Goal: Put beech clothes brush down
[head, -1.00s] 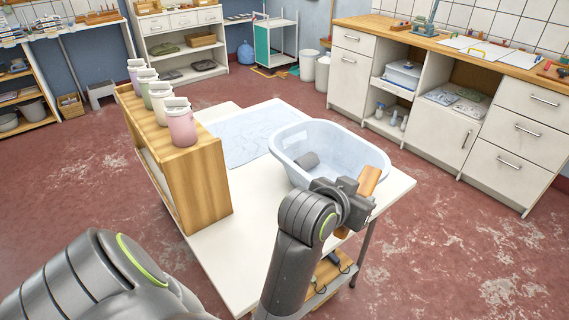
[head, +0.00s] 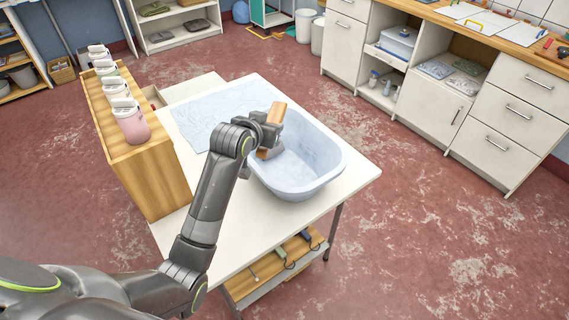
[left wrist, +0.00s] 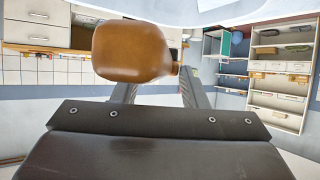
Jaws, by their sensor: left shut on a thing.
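The beech clothes brush (head: 277,113) is a brown wooden block with rounded ends. My left gripper (head: 266,132) is shut on it and holds it at the left back rim of the pale blue basin (head: 318,180). Whether the brush touches the rim I cannot tell. In the left wrist view the brush (left wrist: 130,52) shows one rounded end beyond the fingers of my left gripper (left wrist: 158,92). The basin stands on a white table (head: 352,182). My right gripper is not in view.
A wooden shelf unit (head: 150,175) with several lidded jars (head: 131,125) stands at the left. The table's right side is bare. A lower shelf (head: 268,270) holds small items.

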